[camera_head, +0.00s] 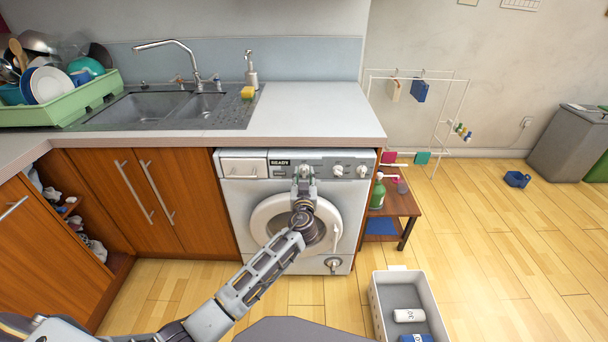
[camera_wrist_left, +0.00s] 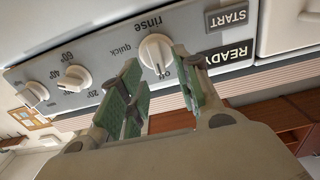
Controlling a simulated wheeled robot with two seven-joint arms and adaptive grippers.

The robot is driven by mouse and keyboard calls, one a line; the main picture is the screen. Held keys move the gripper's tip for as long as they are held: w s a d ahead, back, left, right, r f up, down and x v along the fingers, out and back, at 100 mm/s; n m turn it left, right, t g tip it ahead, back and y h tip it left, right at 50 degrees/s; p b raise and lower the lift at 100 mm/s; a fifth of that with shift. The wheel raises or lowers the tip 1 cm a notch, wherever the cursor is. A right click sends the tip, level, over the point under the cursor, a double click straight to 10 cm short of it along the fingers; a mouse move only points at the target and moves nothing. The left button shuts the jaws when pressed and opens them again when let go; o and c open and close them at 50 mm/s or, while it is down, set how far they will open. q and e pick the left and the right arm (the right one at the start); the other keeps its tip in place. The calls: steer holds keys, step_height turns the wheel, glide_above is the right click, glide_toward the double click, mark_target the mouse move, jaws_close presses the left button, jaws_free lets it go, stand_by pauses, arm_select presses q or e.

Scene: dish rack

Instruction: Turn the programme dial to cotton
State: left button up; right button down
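The white washing machine (camera_head: 234,194) stands under the counter. Its programme dial (camera_wrist_left: 155,52) shows in the left wrist view as a white knob with a raised grip. The words "rinse" and "quick" are beside it, and a further label is partly hidden by a finger. Which mark the dial points to I cannot tell. My left gripper (camera_wrist_left: 157,66) is open, its green-padded fingers on either side of the dial; contact is unclear. In the head view my left gripper (camera_head: 304,174) is in front of the panel and covers this dial. My right gripper is not in view.
Two other knobs (camera_wrist_left: 74,79) (camera_wrist_left: 34,94) sit farther along the panel. The display (camera_wrist_left: 229,57) reads READY, beside a START label (camera_wrist_left: 228,18). A small wooden table (camera_head: 400,203) with a green bottle (camera_head: 378,192) stands right of the machine. A white bin (camera_head: 377,309) is on the floor.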

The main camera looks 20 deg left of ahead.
arm_select(q)
steer(key=shift+x, duration=0.8)
jaws_close()
